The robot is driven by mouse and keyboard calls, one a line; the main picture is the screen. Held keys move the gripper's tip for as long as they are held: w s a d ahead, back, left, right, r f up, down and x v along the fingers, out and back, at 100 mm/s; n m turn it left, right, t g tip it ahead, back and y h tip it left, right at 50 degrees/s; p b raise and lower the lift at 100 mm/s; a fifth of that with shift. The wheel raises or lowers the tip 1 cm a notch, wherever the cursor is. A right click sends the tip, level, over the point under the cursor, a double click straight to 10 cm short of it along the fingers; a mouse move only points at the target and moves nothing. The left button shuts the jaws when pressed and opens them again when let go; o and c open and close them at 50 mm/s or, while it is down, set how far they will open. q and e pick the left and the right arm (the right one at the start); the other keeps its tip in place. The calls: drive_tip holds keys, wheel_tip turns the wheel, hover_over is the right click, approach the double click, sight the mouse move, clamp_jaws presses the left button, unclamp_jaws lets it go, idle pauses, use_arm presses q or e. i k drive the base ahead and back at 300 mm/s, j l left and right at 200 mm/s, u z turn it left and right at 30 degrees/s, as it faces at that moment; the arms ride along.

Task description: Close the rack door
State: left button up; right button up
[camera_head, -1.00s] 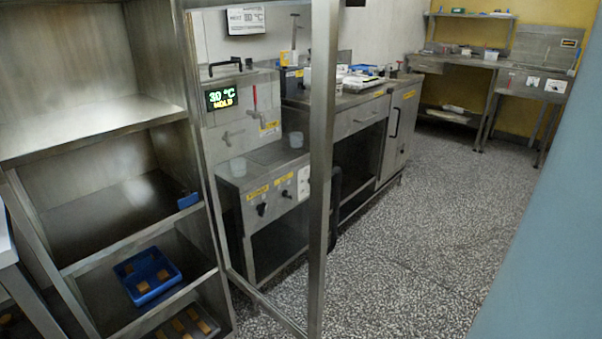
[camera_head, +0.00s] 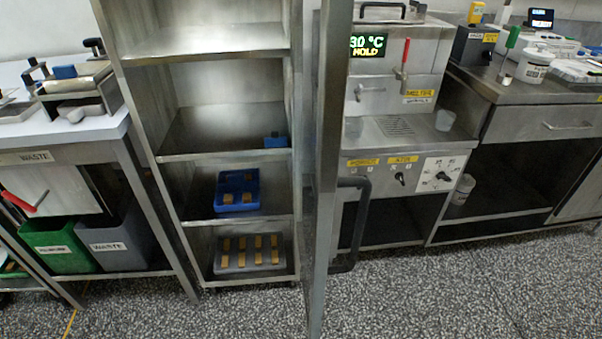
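The open metal rack (camera_head: 222,154) stands left of centre, with its front uncovered and several shelves showing. The rack door (camera_head: 325,190) stands open at the rack's right side. It sticks out towards me and is seen almost edge-on as a tall steel frame. Its black loop handle (camera_head: 364,225) shows on the right side of the frame. Neither of my grippers is in view.
A blue tray (camera_head: 223,207) and a grey tray with brown pieces (camera_head: 286,265) sit on lower shelves. The melter (camera_head: 440,120) stands close right of the door. A waste table (camera_head: 60,165) with bins is left. Speckled floor in front is clear.

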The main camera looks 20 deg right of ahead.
sight(337, 16)
drive_tip(key=i+l, duration=0.15)
drive_tip(key=l, duration=0.2)
drive_tip(key=i+l, duration=0.15)
drive_tip(key=l, duration=0.2)
drive_tip(key=i+l, duration=0.2)
drive_tip(key=l+u, duration=0.05)
drive_tip(key=l, duration=0.05)
